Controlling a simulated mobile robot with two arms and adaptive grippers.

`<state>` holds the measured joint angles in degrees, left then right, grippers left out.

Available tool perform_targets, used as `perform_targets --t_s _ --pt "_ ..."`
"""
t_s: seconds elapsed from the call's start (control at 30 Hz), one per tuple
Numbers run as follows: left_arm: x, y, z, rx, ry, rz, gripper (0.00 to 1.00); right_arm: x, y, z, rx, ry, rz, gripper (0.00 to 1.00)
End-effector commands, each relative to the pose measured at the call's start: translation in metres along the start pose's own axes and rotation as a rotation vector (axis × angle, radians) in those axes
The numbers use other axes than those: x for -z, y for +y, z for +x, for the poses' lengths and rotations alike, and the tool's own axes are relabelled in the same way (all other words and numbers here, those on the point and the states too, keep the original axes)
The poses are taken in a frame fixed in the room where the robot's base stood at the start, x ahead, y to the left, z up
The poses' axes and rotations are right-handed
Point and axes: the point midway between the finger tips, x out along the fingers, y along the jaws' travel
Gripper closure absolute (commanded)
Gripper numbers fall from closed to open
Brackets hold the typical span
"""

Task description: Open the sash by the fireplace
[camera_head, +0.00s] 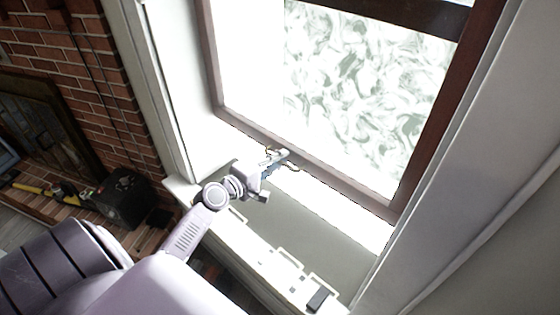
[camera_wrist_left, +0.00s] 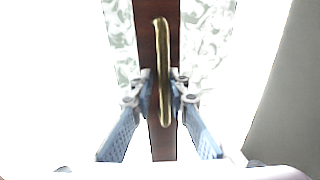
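The sash is a window with a dark reddish-brown frame and swirled bright glass (camera_head: 362,92). Its bottom rail (camera_head: 340,190) runs just above the sill. A slim brass handle (camera_wrist_left: 163,40) is on the brown rail (camera_wrist_left: 147,25) in the left wrist view. My left gripper (camera_head: 282,156) is at the bottom rail, by the handle. In the wrist view its fingers (camera_wrist_left: 163,90) stand on either side of the handle, with a small gap showing, so it looks open around it. Contact is hard to tell. My right gripper is out of view.
A white sill (camera_head: 245,228) lies below the window, with pale frame-like pieces and a small dark block (camera_head: 318,299) on it. A brick fireplace wall (camera_head: 60,50), a black box (camera_head: 122,200) and a yellow tool (camera_head: 45,192) are at left.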

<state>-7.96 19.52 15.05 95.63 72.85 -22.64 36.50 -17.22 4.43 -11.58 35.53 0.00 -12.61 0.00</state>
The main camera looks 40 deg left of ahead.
Motion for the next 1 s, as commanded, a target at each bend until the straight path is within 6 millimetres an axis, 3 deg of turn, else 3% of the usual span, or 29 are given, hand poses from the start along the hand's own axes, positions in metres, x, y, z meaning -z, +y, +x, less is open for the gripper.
perform_targets --t_s 0.33,0.47,1.0 --pt "-0.001 -0.004 -0.002 0.007 -0.002 0.000 0.85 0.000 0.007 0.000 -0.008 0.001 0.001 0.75" --pt "-0.001 -0.005 -0.011 0.008 -0.002 0.000 0.85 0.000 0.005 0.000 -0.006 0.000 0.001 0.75" --pt "-0.001 -0.003 -0.104 0.007 -0.002 -0.001 0.85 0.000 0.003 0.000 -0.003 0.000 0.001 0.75"
